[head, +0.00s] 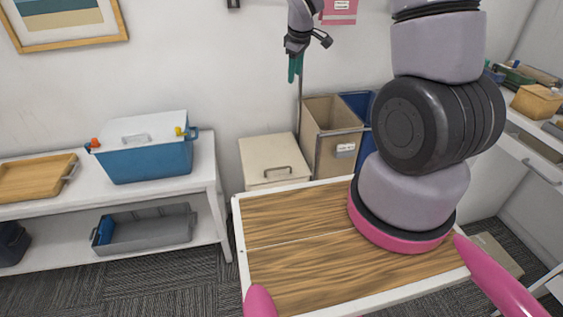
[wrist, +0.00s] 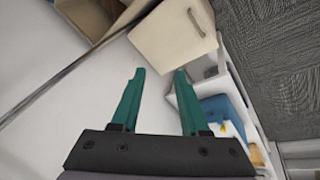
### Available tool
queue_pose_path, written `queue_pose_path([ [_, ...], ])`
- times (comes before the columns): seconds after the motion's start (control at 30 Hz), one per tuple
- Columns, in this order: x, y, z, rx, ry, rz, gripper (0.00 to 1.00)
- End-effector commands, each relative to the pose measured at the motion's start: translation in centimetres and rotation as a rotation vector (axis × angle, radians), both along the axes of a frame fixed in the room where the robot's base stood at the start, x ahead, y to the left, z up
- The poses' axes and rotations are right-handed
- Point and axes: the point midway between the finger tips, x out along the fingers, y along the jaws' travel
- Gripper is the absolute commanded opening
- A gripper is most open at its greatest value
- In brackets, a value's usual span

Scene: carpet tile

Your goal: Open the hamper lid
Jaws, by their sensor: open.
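The hamper appears to be the cream box (head: 254,183) standing on the floor against the wall. Its flat lid (head: 266,155) looks shut and carries a grey bar handle (head: 277,172) near the front edge. In the wrist view the hamper (wrist: 165,40) is at the top, with the handle (wrist: 196,22) beside its upper right edge. My gripper (head: 295,70) has teal fingers and hangs in front of the wall, well above the hamper. In the wrist view my gripper (wrist: 156,73) is open and empty, with the fingers apart and the hamper beyond the tips.
An open tan bin (head: 337,155) stands right of the hamper, with a blue bin (head: 360,100) behind. A thin pole rises beside the tan bin. A white shelf (head: 208,170) at left bears a blue cooler (head: 150,160) and a wooden tray (head: 35,177). Wall space around my gripper is clear.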

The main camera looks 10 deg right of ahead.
Motion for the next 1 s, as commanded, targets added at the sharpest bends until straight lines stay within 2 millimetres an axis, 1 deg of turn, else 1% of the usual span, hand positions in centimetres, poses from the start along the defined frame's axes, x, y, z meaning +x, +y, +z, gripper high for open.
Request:
queue_pose_path([
  [0.03, 0.6, 0.5, -3.6, -0.031, 0.029, 0.077, 0.45],
  [0.07, 1.0, 0.8, -5.3, -0.048, 0.040, 0.124, 0.45],
  [0.1, 1.4, 1.1, -7.8, -0.070, 0.055, 0.189, 0.45],
  [0.17, 1.7, 1.7, -11.5, -0.099, 0.074, 0.287, 0.45],
  [0.2, 1.8, 2.1, -13.8, -0.116, 0.086, 0.350, 0.45],
  [0.27, 1.6, 2.5, -17.2, -0.136, 0.105, 0.438, 0.45],
  [0.3, 1.5, 2.8, -19.3, -0.147, 0.114, 0.492, 0.45],
  [0.4, 0.8, 3.4, -23.6, -0.166, 0.135, 0.605, 0.45],
  [0.5, 0.1, 3.7, -26.4, -0.177, 0.150, 0.681, 0.45],
  [0.6, -0.2, 3.9, -27.9, -0.182, 0.154, 0.723, 0.45],
  [0.77, -0.2, 3.9, -29.6, -0.184, 0.157, 0.737, 0.45],
  [0.87, 0.1, 3.9, -31.3, -0.183, 0.158, 0.737, 0.45],
  [1.0, 0.6, 3.9, -34.0, -0.184, 0.157, 0.735, 0.45],
])
